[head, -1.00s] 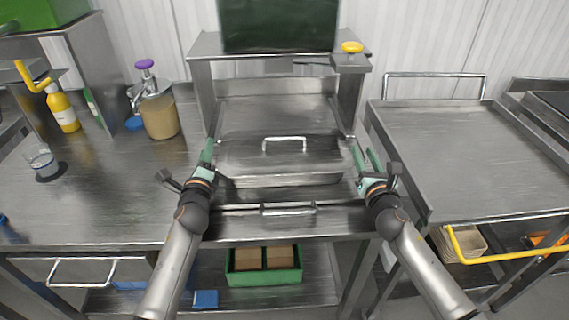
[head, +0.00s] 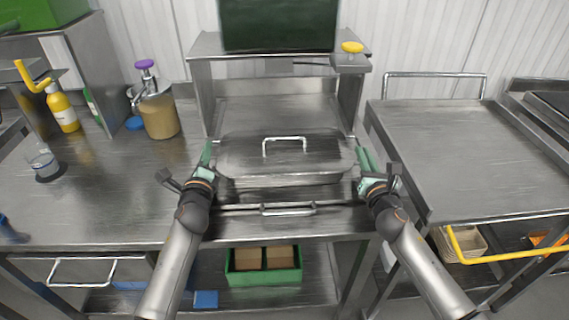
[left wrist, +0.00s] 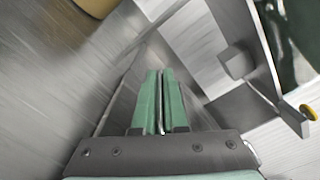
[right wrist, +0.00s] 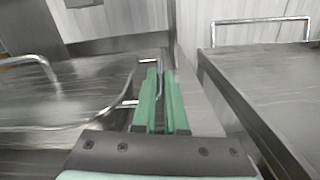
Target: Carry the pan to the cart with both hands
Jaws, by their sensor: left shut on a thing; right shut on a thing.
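The pan (head: 240,158) is a wide steel pan with a flat lid and a bar handle on top. It is in the middle of the head view, at the front of the steel station. My left gripper (head: 208,156) is shut at its left end and my right gripper (head: 366,160) is shut at its right end. In the right wrist view the pan (right wrist: 85,108) is on the left, with a wire handle reaching the green fingers. In the left wrist view a thin metal piece shows between the fingers (left wrist: 160,95). The cart (head: 455,150) with a flat steel top stands to the right.
The cart top is bare, with raised edges and a rail (head: 435,75) at the back. A yellow bottle (head: 62,108) and a pump container (head: 160,115) stand on the left counter. A yellow knob (head: 352,47) is on the station's right post.

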